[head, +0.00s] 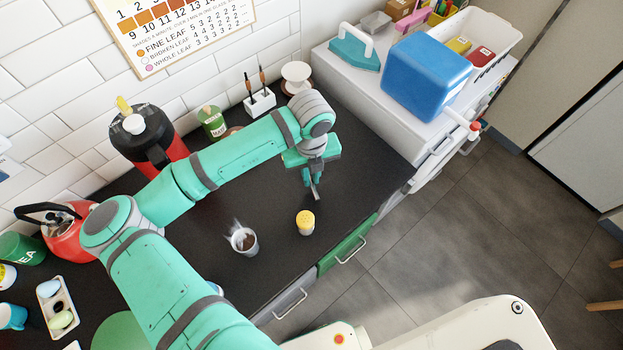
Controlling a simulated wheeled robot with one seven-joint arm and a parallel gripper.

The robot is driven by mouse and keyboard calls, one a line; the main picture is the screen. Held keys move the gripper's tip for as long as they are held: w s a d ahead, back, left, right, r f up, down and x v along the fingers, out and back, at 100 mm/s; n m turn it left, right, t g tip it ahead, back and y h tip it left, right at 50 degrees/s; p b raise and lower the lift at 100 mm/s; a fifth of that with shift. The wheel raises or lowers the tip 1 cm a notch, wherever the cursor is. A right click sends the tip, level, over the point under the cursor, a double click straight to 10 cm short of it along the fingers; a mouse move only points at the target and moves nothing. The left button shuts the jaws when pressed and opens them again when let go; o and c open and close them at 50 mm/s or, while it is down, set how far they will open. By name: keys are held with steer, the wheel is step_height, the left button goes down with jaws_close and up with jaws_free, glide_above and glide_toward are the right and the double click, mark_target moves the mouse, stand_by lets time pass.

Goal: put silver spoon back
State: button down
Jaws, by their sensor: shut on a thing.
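My gripper (311,178) is at the end of the teal arm, above the dark worktop (365,160) at its right part. It points down and is shut on a thin silver-grey piece, likely the silver spoon (317,194), of which only a short length shows below the fingers. The rest of it is hidden by the gripper. A steaming cup with dark brown contents (243,240) stands to the lower left of the gripper. A small jar with a yellow lid (305,222) stands just below the gripper in the picture.
A white holder with two brown-handled tools (260,103), a green tin (212,122) and a red-and-black flask (150,135) stand along the wall. A red kettle (65,230) is at the left. A blue box (426,78) sits on the white cabinet. Worktop right of the gripper is clear.

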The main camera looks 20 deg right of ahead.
mark_target(311, 178)
steer(key=shift+w+d+f, duration=0.1)
steer(key=shift+w+f, duration=0.2)
steer(key=shift+f, duration=0.1)
step_height(311, 178, down, 3)
steer(key=shift+d+f, duration=0.1)
steer(key=shift+f, duration=0.05)
steer(key=c, duration=1.8)
jaws_free()
steer(key=shift+w, duration=0.1)
step_height(311, 178, up, 12)
